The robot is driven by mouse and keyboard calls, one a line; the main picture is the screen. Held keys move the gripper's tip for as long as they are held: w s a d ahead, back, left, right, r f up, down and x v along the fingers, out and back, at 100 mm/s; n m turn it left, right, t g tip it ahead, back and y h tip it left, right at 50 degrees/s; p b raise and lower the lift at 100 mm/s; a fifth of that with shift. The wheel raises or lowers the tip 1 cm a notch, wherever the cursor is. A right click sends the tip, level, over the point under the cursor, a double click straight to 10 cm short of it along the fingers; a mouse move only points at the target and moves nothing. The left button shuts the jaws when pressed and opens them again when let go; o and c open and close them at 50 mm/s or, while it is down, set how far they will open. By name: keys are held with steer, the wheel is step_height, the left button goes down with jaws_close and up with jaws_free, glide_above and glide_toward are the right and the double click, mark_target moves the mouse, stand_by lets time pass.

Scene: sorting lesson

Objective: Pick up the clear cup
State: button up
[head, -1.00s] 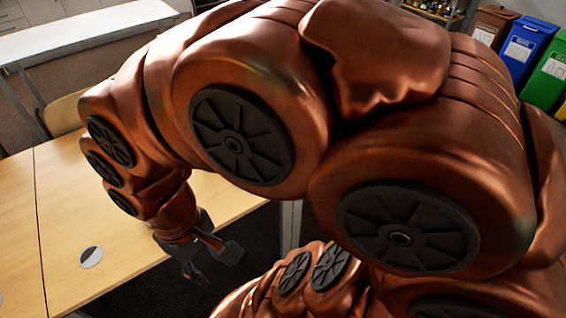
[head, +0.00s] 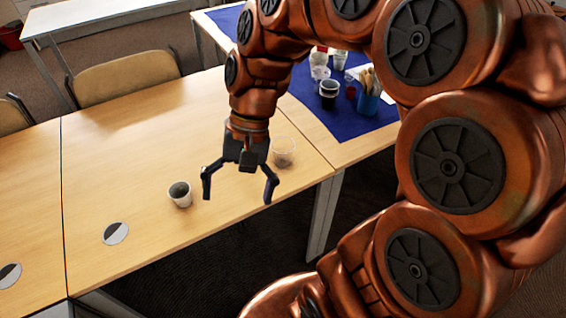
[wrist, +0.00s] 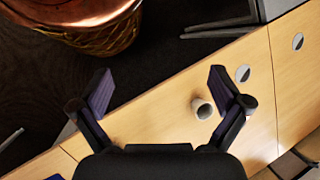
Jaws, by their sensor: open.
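The clear cup (head: 283,152) stands on the light wooden table in the head view, just right of and behind my gripper. My gripper (head: 238,193) points down near the front edge of the table, open and empty, with its fingers spread wide. In the wrist view the open fingers (wrist: 160,88) have dark floor and the table edge between them. I cannot make out the clear cup in the wrist view.
A whitish cup (head: 180,194) stands left of my gripper; it also shows in the wrist view (wrist: 202,108). A round grey-and-white marker (head: 115,233) lies farther left. A blue mat (head: 302,112) at the back right holds several cups and a blue utensil holder (head: 368,102). A chair (head: 125,77) stands behind.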

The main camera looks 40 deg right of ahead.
steer(key=w+d+f+m+t+y+b, duration=0.1)
steer(key=w+d+f+m+y+b, duration=0.15)
steer(key=w, duration=0.25)
steer(key=w+d+f+m+y+b, duration=0.1)
steer(key=w+d+m+b, duration=0.1)
steer(key=w+m+b, duration=0.15)
steer(key=m+t+y+b, duration=0.4)
steer(key=m+t+b, duration=0.1)
steer(key=m+b, duration=0.25)
glide_above(287, 144)
steer(key=s+a, duration=0.4)
steer(key=a, duration=0.1)
step_height(287, 144, down, 8)
steer(key=shift+d+r, duration=0.15)
steer(key=d+f+m+t+b, duration=0.25)
steer(key=d+f+m, duration=0.25)
steer(key=d, duration=0.5)
steer(key=shift+n+t+y, duration=0.25)
steer(key=shift+t+y, duration=0.1)
steer(key=shift+s+a+b+x, duration=0.1)
steer(key=shift+s+b+x, duration=0.1)
steer(key=shift+x, duration=1)
steer(key=shift+s+a+b+x, duration=0.1)
steer(key=shift+s+b+x, duration=0.05)
steer(key=shift+x, duration=1.1)
steer(key=shift+s+a+b+x, duration=0.1)
steer(key=shift+s+b+x, duration=0.1)
steer(key=shift+x, duration=1)
steer(key=shift+r, duration=0.1)
steer(key=c, duration=0.8)
